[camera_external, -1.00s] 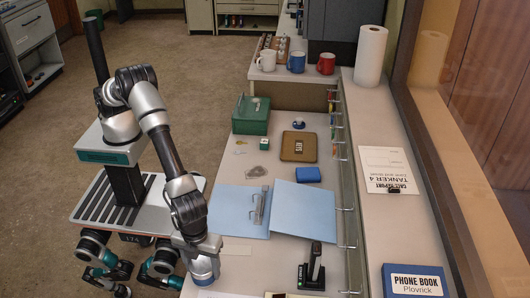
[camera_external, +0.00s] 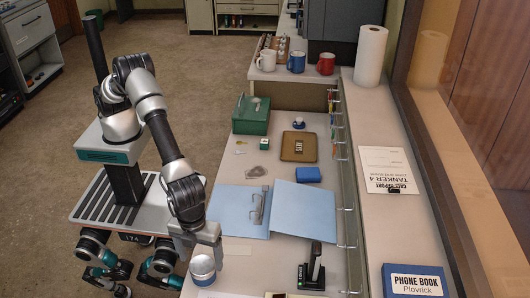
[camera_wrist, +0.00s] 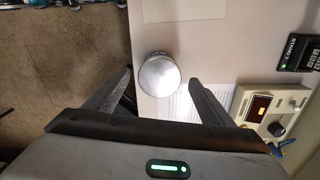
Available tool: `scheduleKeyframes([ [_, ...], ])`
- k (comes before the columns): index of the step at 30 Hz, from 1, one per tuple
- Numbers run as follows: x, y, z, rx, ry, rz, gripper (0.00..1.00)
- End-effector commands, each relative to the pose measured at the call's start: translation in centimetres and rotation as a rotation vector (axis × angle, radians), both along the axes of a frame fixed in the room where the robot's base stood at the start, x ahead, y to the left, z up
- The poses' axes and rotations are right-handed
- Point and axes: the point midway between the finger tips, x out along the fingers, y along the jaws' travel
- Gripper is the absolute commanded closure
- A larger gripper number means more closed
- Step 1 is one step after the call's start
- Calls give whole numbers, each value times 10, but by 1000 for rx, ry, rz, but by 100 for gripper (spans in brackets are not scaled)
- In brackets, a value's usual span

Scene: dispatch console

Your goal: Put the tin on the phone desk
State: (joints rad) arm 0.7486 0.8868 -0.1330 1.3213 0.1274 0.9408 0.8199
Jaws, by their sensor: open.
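The tin (camera_external: 203,268) is a silver cylinder standing upright near the left front edge of the desk (camera_external: 236,262). In the wrist view the round top of the tin (camera_wrist: 160,75) shows between the fingertips. My gripper (camera_external: 199,247) is open, just above and behind the tin, and not closed on it. The fingers show with a gap on each side of the tin. No phone is clearly in view, so I cannot tell which surface is the phone desk.
A cream instrument with a lit display (camera_wrist: 272,107) is on the right in the wrist view. A phone book (camera_external: 415,281) lies on the raised counter.

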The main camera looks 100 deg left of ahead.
Motion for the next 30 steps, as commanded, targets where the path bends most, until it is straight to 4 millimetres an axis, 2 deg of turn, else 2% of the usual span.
scheduleKeyframes([
  [1,1,0,15,-2,-2,1,24],
  [6,0,0,48,-1,-2,0,24],
  [12,0,0,70,0,-1,0,24],
  [30,0,0,73,0,0,-1,24],
])
